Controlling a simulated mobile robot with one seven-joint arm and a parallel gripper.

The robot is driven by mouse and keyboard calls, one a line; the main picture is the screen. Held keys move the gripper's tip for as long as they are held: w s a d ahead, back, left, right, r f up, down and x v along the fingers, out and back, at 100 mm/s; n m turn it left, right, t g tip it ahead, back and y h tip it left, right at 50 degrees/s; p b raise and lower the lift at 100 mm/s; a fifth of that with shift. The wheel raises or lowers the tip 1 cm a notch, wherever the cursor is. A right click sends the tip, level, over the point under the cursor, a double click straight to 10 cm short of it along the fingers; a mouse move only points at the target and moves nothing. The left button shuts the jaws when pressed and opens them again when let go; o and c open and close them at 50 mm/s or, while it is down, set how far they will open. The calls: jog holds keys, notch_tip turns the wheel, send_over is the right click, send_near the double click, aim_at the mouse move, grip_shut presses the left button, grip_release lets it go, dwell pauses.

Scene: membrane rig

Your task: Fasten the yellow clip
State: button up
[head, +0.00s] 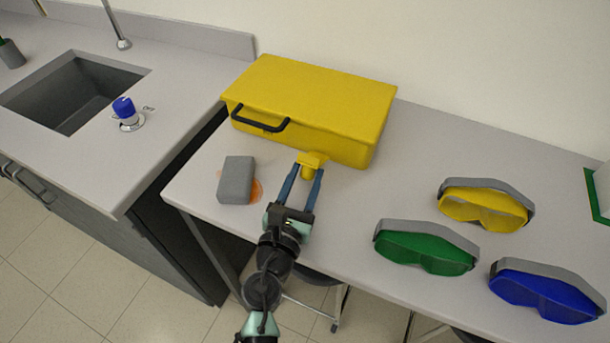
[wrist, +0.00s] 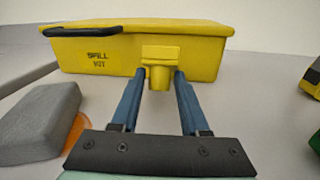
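The yellow clip (head: 311,160) is on the front face of the yellow spill kit box (head: 310,95), right of the black handle. In the wrist view the clip (wrist: 160,54) shows a wide upper plate and a narrower tab below it. I cannot tell whether it is latched. My gripper (head: 306,176) points at the box front with its two blue fingers apart. In the wrist view the fingertips (wrist: 160,76) stand on either side of the tab, with a small gap visible at each side. The box lid looks closed.
A grey block (head: 237,179) sits on an orange stain (head: 257,190) left of my gripper. Yellow goggles (head: 485,205), green goggles (head: 425,248) and blue goggles (head: 545,291) lie to the right. A sink (head: 75,92) and blue-topped tap knob (head: 124,108) are left.

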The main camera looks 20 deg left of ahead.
grip_shut()
dwell(1.1)
